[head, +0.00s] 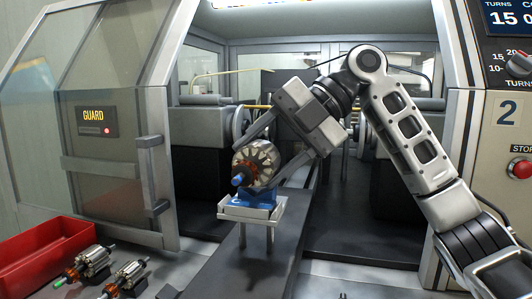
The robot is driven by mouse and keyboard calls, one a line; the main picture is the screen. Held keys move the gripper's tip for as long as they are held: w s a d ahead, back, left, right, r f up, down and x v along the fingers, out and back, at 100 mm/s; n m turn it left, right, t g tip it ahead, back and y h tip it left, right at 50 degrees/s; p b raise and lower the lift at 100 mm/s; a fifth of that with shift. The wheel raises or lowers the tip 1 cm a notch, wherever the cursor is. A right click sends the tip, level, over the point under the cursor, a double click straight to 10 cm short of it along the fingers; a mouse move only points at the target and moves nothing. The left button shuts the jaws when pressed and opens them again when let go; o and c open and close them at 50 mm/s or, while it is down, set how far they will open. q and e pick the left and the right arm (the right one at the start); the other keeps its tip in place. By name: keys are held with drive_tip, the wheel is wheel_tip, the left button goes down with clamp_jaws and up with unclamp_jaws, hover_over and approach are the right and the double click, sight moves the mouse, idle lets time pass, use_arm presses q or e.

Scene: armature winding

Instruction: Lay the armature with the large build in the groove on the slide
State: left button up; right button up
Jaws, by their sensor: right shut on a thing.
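An armature (256,163) with a slotted metal core, copper-coloured end and blue-tipped shaft is between the fingers of my right gripper (264,161). The gripper is shut on it, one finger on each side. It looks larger than the other armatures. It is right at the blue grooved block (256,198) on the slide's pale plate (240,213), its shaft pointing toward the front left. I cannot tell whether it rests in the groove or hangs just above it. The slide (236,263) runs from the front into the machine. My left gripper is not in view.
Two smaller armatures, one green-tipped (90,264) and another (126,275), lie in dark holders at front left beside a red bin (45,252). The guard door (115,140) stands at left. A control panel (510,110) with a red stop button (521,168) is at right.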

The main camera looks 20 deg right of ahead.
drive_tip(key=shift+f, duration=1.1)
drive_tip(key=o, duration=1.4)
drive_tip(key=shift+o, duration=0.5)
drive_tip(key=v, duration=0.7)
drive_tip(key=shift+r, duration=0.3)
drive_tip(key=shift+d+r, duration=0.2)
drive_tip(key=shift+r, duration=0.3)
